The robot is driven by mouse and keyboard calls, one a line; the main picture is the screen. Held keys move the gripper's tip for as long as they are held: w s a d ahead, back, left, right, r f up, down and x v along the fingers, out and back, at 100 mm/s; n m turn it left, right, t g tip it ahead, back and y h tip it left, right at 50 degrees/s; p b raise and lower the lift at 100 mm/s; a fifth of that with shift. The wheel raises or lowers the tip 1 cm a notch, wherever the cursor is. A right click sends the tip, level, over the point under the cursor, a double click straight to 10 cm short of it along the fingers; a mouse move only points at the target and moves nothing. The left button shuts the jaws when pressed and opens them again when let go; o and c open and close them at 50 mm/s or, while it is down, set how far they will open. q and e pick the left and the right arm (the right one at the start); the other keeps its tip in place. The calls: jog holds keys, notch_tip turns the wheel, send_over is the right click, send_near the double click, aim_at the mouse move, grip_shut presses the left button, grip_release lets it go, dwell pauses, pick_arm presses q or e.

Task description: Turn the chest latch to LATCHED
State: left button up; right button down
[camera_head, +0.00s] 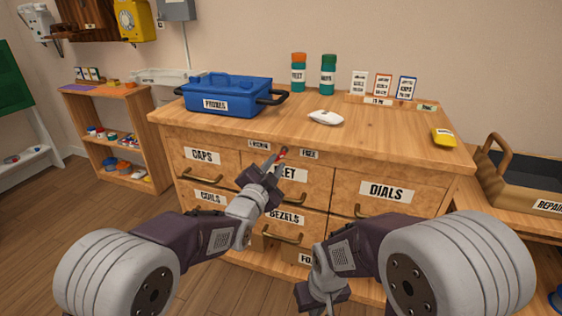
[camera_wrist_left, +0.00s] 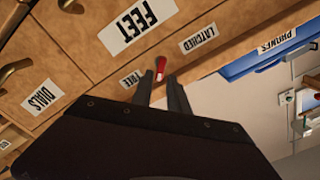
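The chest latch is a small red lever (camera_head: 283,153) on the front strip under the chest's top, between the LATCHED label (camera_head: 259,144) and the FREE label (camera_head: 309,154). My left gripper (camera_head: 274,161) is at the latch with its fingers slightly apart. In the left wrist view the red lever (camera_wrist_left: 160,68) shows between and just beyond the two fingertips (camera_wrist_left: 161,78); I cannot tell whether they touch it. The LATCHED label (camera_wrist_left: 198,38) and FREE label (camera_wrist_left: 132,78) lie on either side. My right gripper (camera_head: 322,291) hangs low before the chest, its fingers unclear.
The wooden chest (camera_head: 400,142) has labelled drawers with protruding handles. On its top stand a blue PHONES case (camera_head: 228,94), a white mouse-shaped object (camera_head: 325,118), two bottles, several cards and a yellow item (camera_head: 443,137). A REPAIR tray (camera_head: 520,190) stands at the right.

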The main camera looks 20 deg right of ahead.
aim_at(280, 157)
pick_arm(q)
jog(key=b+x, duration=0.1)
jog(key=x, duration=0.4)
jog(key=shift+w+d, duration=0.15)
jog(key=shift+w, duration=0.05)
grip_shut()
